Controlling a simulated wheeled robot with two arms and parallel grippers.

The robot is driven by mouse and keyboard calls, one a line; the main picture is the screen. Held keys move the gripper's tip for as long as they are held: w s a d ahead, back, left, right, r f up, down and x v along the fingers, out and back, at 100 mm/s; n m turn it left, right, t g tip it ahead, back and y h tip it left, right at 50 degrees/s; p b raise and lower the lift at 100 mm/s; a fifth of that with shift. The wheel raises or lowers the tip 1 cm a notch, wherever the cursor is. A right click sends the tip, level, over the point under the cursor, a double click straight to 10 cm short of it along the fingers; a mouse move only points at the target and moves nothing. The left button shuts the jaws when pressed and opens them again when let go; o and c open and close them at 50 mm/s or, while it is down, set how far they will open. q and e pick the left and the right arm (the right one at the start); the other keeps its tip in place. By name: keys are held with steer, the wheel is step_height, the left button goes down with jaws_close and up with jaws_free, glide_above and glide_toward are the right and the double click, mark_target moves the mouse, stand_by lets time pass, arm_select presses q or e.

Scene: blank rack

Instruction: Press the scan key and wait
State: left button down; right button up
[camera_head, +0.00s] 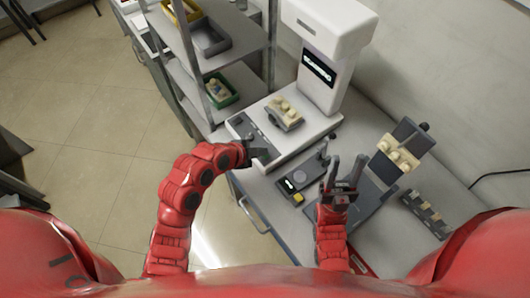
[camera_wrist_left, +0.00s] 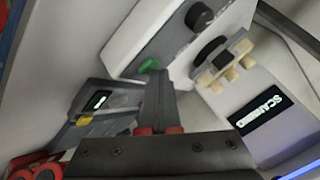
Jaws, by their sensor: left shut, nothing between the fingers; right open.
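The white scanner (camera_head: 333,28) stands against the wall. Its dark display (camera_head: 319,68) shows lit text that seems to read "SCANNING" in the left wrist view (camera_wrist_left: 262,123). A pale piece with several knobs (camera_head: 285,110) sits in a grey holder on the scanner's base. A green key (camera_wrist_left: 148,66) is on the base's grey panel. My left gripper (camera_head: 262,153) is shut and empty, its tips close to the green key; I cannot tell whether they touch. My right gripper (camera_head: 341,170) is open and empty, above the bench right of the scanner base.
A small grey device with a yellow button (camera_head: 297,198) stands in front of the scanner. A tilted grey stand holding a pale piece (camera_head: 397,154) and a dark rack (camera_head: 427,214) are at the right. A shelf unit with trays (camera_head: 222,90) stands at the left.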

arm_select(q)
steer(key=shift+r, duration=0.85)
step_height(320, 180, up, 5)
steer(key=shift+p, duration=0.75)
stand_by(0.4)
